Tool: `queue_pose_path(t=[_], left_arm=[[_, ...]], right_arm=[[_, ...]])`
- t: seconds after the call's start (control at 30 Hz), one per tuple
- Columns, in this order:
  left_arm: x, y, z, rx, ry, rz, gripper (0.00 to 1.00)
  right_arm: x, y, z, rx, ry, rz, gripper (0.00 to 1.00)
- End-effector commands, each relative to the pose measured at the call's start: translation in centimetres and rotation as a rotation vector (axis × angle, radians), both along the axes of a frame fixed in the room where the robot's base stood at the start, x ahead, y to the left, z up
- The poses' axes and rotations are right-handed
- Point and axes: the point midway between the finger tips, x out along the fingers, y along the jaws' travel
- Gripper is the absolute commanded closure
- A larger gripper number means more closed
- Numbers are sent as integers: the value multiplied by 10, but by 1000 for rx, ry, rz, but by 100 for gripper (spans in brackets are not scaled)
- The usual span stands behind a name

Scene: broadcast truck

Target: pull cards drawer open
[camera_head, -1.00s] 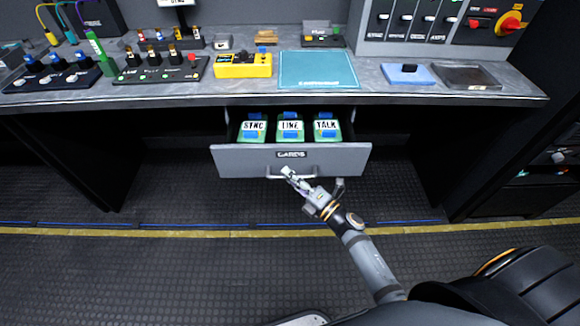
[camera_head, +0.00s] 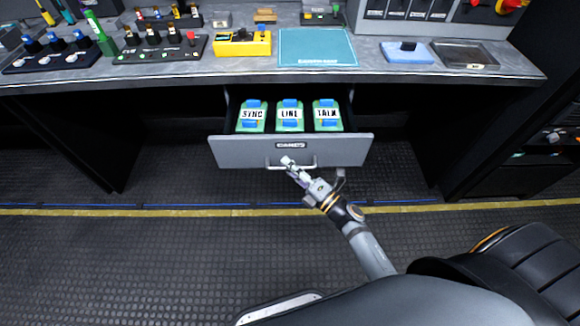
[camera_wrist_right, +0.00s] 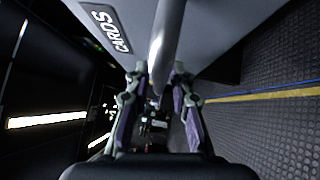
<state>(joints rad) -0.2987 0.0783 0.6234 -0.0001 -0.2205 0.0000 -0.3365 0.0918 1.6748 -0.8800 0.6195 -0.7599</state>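The grey cards drawer (camera_head: 240,152), labelled CARDS, is pulled out from under the desk. In it lie green cards with blue clips marked SYNC (camera_head: 252,115), LINE (camera_head: 290,115) and TALK (camera_head: 327,115). Its bar handle (camera_head: 308,166) runs along the front, below the label. My left gripper is not in view.
The desk top (camera_head: 180,72) above holds a yellow box (camera_head: 242,43), a teal mat (camera_head: 317,47), a blue block (camera_head: 405,52) and a dark tray (camera_head: 465,55). The floor in front of the drawer is clear. A black padded seat (camera_head: 520,275) stands at the lower right.

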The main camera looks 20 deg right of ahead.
Motion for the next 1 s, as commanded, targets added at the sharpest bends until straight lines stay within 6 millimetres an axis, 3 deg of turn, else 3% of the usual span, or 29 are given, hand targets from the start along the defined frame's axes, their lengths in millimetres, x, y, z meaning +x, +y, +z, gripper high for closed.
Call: queue_pose_path(t=[0.4,0.8,1.0], left_arm=[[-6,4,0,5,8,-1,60],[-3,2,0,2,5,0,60],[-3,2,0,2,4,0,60]], right_arm=[[-5,-3,-1,-1,1,1,65],[-81,-45,-14,-3,5,2,65],[-101,-57,-16,-1,1,1,65]])
